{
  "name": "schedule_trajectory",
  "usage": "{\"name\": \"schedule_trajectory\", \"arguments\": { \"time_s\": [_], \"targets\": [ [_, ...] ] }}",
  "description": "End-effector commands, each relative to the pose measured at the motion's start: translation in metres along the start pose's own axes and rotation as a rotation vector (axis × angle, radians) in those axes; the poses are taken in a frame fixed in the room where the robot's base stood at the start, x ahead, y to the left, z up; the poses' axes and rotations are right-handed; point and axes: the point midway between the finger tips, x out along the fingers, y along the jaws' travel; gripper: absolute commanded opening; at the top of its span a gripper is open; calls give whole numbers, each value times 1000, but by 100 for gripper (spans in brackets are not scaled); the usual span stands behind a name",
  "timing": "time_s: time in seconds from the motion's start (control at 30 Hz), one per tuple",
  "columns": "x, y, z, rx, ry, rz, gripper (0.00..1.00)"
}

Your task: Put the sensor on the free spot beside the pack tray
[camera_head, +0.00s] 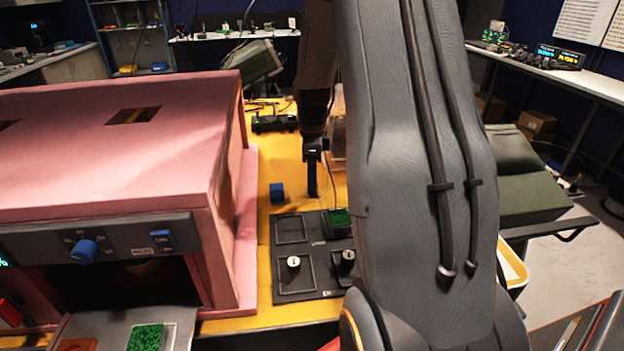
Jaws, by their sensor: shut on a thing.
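My gripper (312,190) points down over the yellow table, just beyond the dark pack tray. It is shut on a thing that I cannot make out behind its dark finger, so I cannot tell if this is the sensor. The pack tray (310,262) has an empty outlined cell at its far left, a green-topped block (340,219) at far right, a white-topped round part (293,263) at near left and a dark part with a light top (347,258) at near right. My arm covers its right edge.
Bare table shows between enclosure and tray.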

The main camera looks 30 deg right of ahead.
Motion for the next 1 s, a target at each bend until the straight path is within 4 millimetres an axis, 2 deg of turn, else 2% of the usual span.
{"name": "schedule_trajectory", "arguments": {
  "time_s": [0.27,0.3,0.37,0.4,0.77,0.87,1.0],
  "targets": [
    [4,0,1,-1,0,0,1],
    [3,0,1,-1,0,0,30],
    [3,0,1,-1,0,0,40],
    [3,0,1,-1,0,0,42],
    [-3,0,1,-2,0,-1,42],
    [-13,-1,1,-1,-1,-4,42],
    [-39,-2,1,-1,-1,-6,42]
  ]
}}
